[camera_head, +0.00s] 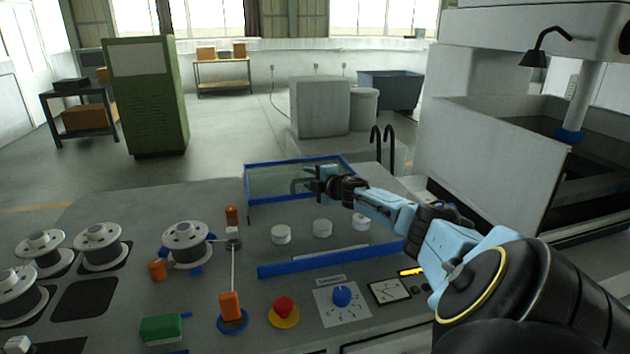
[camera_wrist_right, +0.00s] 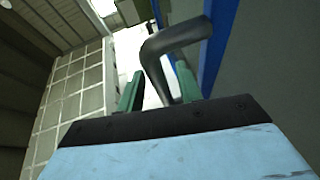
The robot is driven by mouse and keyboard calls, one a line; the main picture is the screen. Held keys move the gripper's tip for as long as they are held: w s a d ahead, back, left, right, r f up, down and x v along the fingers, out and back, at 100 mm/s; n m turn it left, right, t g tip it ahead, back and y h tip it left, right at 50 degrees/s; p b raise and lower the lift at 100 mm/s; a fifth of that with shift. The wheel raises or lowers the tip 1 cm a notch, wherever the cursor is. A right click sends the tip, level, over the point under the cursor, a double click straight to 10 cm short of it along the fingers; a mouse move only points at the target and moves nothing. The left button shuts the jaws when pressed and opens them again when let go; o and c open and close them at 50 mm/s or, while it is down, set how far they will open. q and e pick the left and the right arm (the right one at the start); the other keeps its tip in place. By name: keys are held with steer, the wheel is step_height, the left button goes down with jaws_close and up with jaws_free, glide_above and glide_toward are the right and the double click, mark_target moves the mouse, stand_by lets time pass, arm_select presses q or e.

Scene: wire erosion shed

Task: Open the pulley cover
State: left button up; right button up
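The pulley cover (camera_head: 272,184) is a clear panel with a blue frame. In the head view it stands raised at the back of the console, behind several white pulleys (camera_head: 281,235) that lie uncovered. My right gripper (camera_head: 308,183) is at the cover's near side, by its dark handle. In the right wrist view the black bent handle (camera_wrist_right: 157,58) passes between the two green fingertips of the right gripper (camera_wrist_right: 160,88). It lies close to the right finger, with a gap at the left finger. Whether it touches is unclear. My left gripper is not in view.
A blue rail (camera_head: 330,262) runs in front of the pulleys. Nearer are a red stop button (camera_head: 284,305), a blue dial (camera_head: 342,295) and an orange part (camera_head: 231,304). Wire spools (camera_head: 187,242) stand at left. A large machine tank (camera_head: 490,155) stands at right.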

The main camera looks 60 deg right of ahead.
steer(key=shift+s, duration=0.15)
steer(key=shift+s+a, duration=0.2)
steer(key=shift+s, duration=0.25)
steer(key=p+v, duration=0.4)
steer(key=v, duration=0.8)
steer(key=shift+r, duration=0.15)
stand_by(0.4)
